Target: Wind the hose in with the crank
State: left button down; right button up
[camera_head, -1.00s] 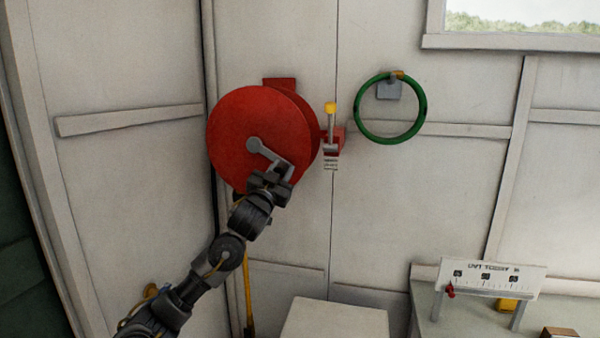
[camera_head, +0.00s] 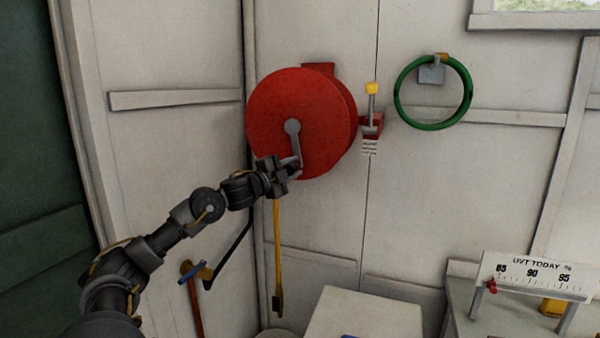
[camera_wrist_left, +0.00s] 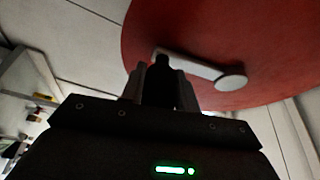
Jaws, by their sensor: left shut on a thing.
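The red hose reel (camera_head: 290,95) is fixed to the white wall, and its disc fills the upper part of the left wrist view (camera_wrist_left: 270,30). The grey crank (camera_head: 296,143) runs from the reel's hub down and slightly right; in the left wrist view the crank arm (camera_wrist_left: 200,68) leads to the round hub cap. My left gripper (camera_head: 290,168) is shut on the crank's handle at its outer end, and the fingers (camera_wrist_left: 160,85) hide most of the handle. A yellow hanging length (camera_head: 278,245), perhaps the hose, shows below the reel. My right gripper is not in view.
A yellow-topped lever on a red bracket (camera_head: 371,105) is right of the reel. A green hose ring (camera_head: 398,105) hangs further right. A pale box top (camera_head: 365,315) and a bench with a gauge board (camera_head: 530,275) stand below. Tools lean on the left wall.

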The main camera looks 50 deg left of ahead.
pick_arm(q)
jog(key=shift+s+a+r+m+g+b, duration=0.15)
jog(key=shift+s+a+m+g+b, duration=0.2)
jog(key=shift+a+m, duration=0.55)
jog(key=shift+s+a+r+m+g+b, duration=0.1)
jog(key=shift+s+a+m+g, duration=0.35)
jog(key=shift+a+m, duration=0.45)
jog(key=shift+s+a+r, duration=0.1)
jog(key=shift+a, duration=0.05)
jog(key=c, duration=1.5)
grip_release()
jog(key=o, duration=0.4)
jog(key=shift+s+a, duration=0.1)
jog(key=shift+a, duration=0.05)
jog(key=shift+o, duration=0.2)
jog(key=shift+d+f, duration=0.2)
